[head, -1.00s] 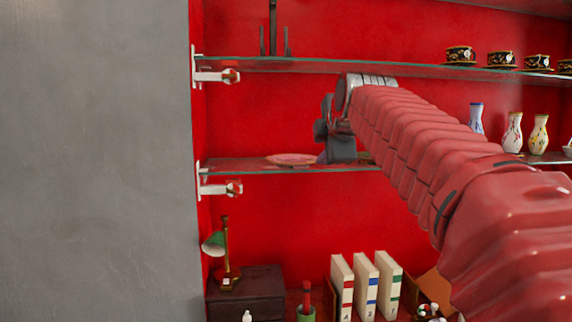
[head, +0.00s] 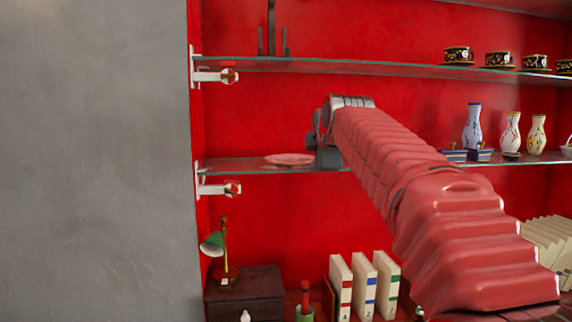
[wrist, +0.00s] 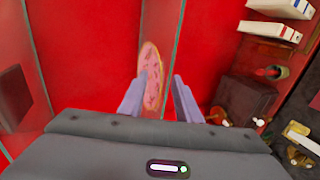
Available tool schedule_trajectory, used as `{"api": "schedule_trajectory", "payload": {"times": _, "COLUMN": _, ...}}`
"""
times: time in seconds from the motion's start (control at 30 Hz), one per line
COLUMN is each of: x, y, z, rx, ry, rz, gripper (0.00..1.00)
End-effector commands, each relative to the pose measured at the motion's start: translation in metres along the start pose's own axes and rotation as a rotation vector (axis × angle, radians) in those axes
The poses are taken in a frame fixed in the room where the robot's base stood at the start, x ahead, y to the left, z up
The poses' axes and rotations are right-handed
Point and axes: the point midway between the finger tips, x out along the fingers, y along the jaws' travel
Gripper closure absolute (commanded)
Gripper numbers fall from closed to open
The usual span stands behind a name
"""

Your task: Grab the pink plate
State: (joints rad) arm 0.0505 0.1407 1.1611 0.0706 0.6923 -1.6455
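The pink plate (head: 288,159) lies flat near the left end of the middle glass shelf in the head view. In the wrist view the patterned plate (wrist: 150,62) shows edge-long just ahead of the fingers, and the left finger covers its near end. My gripper (wrist: 160,77) is open, with a clear gap between its two fingers and nothing held. In the head view my gripper (head: 318,150) is at shelf height, close to the plate's right side. Whether a finger touches the plate cannot be told.
The middle glass shelf (head: 235,166) ends at a white bracket (head: 218,188) on the left. Vases (head: 472,127) and small blue boxes stand farther right on it. The upper shelf (head: 350,66) holds cups. Below are a green lamp (head: 213,244), a dark box and binders (head: 362,285).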

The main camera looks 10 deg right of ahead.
Motion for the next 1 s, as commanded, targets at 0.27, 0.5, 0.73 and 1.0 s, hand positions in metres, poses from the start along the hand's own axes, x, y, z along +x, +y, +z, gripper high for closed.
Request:
{"api": "schedule_trajectory", "payload": {"times": 0.27, "x": 0.034, "y": -0.002, "z": 0.0, "rx": 0.0, "ry": 0.0, "rz": -0.002, "gripper": 0.69}}
{"api": "schedule_trajectory", "payload": {"times": 0.5, "x": 0.046, "y": -0.001, "z": 0.0, "rx": 0.0, "ry": 0.0, "rz": -0.001, "gripper": 0.69}}
{"api": "schedule_trajectory", "payload": {"times": 0.73, "x": 0.046, "y": -0.001, "z": 0.0, "rx": 0.0, "ry": 0.0, "rz": -0.001, "gripper": 0.69}}
{"api": "schedule_trajectory", "payload": {"times": 1.0, "x": 0.045, "y": -0.001, "z": 0.0, "rx": 0.0, "ry": 0.0, "rz": -0.001, "gripper": 0.7}}
